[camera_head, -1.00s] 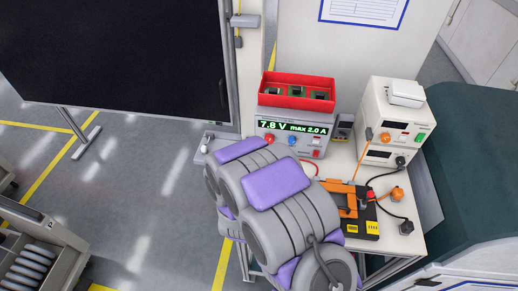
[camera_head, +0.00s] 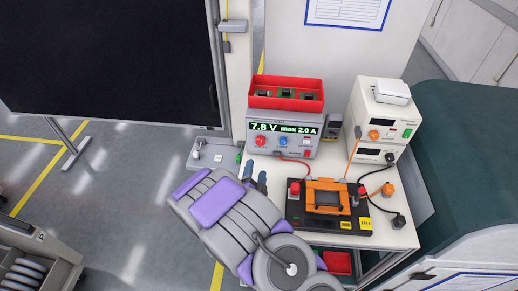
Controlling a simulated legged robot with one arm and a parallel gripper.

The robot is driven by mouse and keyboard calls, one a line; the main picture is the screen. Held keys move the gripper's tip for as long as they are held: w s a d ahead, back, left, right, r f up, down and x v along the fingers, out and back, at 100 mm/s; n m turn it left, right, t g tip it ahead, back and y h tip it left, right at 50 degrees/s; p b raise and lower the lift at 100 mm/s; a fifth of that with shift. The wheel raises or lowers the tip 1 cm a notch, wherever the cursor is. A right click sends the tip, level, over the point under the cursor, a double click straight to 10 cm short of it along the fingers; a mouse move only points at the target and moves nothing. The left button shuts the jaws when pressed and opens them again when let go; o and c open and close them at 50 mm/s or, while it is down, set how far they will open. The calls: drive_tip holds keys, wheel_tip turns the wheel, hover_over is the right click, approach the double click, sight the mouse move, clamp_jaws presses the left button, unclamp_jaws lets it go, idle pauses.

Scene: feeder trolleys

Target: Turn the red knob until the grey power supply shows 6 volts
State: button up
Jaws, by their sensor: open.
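The grey power supply (camera_head: 284,122) stands at the back left of the bench. Its green display reads 7.8 V max 2.0 A. The red knob (camera_head: 260,141) is at the left of its front panel, uncovered, with a blue knob (camera_head: 283,141) to its right. The rest of my gripper is hidden behind my arm.
A red bin (camera_head: 285,102) sits on the supply. A red cable (camera_head: 292,159) loops from its front. A black-and-orange device (camera_head: 327,200) lies to the right. A white instrument (camera_head: 375,122) and a multimeter (camera_head: 332,126) stand behind. A small grey box (camera_head: 212,157) is left of the supply.

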sight(260, 144)
drive_tip(key=w+b, duration=0.1)
drive_tip(key=w, duration=1)
drive_tip(key=shift+w+d, duration=0.15)
drive_tip(key=shift+w, duration=0.1)
drive_tip(key=c, duration=1.1)
